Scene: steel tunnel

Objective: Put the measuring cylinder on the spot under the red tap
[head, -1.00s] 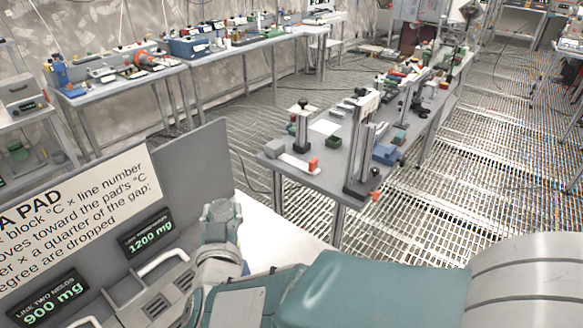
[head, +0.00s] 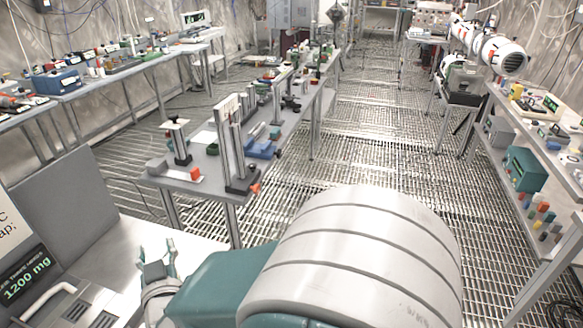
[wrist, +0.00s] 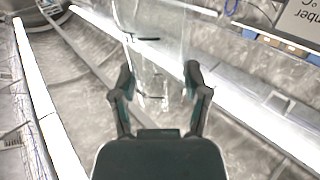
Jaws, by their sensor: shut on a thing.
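In the wrist view, a clear, see-through vessel, the measuring cylinder (wrist: 155,42), stands between the two dark fingers of my gripper (wrist: 158,78). The fingers are shut on its sides. Dark marks show on its wall, and its far end runs out of the top of the picture. In the head view, my gripper (head: 158,264) is at the lower left, over a pale tabletop; the cylinder cannot be made out there. I cannot make out a red tap or the spot under it in either view.
A sign board (head: 65,205) and a 1200 mg display (head: 26,278) stand at the left. A grey bench (head: 195,188) with stands and small blocks is ahead. A shelf with a teal box (head: 525,168) is at the right. The grated floor (head: 365,130) between is clear.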

